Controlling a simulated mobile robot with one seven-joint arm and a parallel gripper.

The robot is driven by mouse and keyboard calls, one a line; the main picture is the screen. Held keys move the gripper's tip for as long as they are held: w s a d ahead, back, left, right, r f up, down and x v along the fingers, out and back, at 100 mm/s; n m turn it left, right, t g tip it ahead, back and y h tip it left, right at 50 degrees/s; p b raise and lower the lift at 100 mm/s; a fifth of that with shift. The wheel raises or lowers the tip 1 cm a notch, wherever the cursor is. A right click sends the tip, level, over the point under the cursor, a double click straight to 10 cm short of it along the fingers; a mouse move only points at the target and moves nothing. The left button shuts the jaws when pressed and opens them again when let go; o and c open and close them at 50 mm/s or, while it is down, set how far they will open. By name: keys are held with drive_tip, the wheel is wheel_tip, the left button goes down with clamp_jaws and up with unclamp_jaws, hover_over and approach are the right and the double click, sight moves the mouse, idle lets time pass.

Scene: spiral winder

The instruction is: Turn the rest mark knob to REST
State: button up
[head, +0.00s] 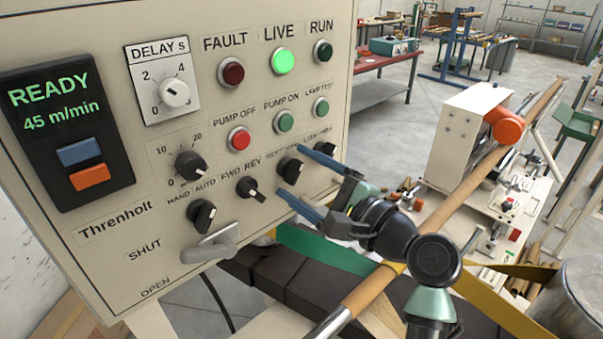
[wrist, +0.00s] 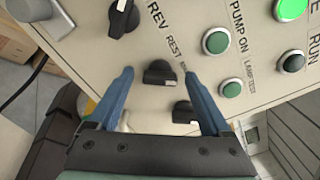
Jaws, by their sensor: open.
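The rest mark knob (head: 290,172) is a black rotary knob on the cream control panel, under a label partly hidden by my upper finger. It also shows in the wrist view (wrist: 160,72), with "REST" readable above left and the other word mostly covered by a finger. A pale mark shows on the knob; I cannot tell for sure which label it points to. My gripper (head: 292,169) is open, its two blue fingers on either side of the knob. In the wrist view the gripper (wrist: 159,72) shows visible gaps between fingers and knob.
A FWD/REV knob (head: 250,188) sits left of the fingers, and another black knob (head: 325,150) sits close on the right. The green pump-on button (head: 284,121) is above. A grey handle (head: 212,243) sticks out below left. A long tube (head: 455,205) runs behind my wrist.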

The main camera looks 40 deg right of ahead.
clamp_jaws()
drive_tip(key=shift+n+b, duration=0.3)
drive_tip(key=n+b, duration=0.2)
drive_tip(key=shift+f+n, duration=0.2)
drive_tip(key=shift+n, duration=0.1)
drive_tip(key=n+b, duration=0.4)
drive_tip(key=shift+n, duration=0.3)
drive_tip(key=n+b, duration=0.4)
drive_tip(key=shift+n, duration=0.3)
drive_tip(key=shift+r+n+b, duration=0.1)
drive_tip(key=shift+n+b, duration=0.6)
drive_tip(key=shift+r, duration=0.1)
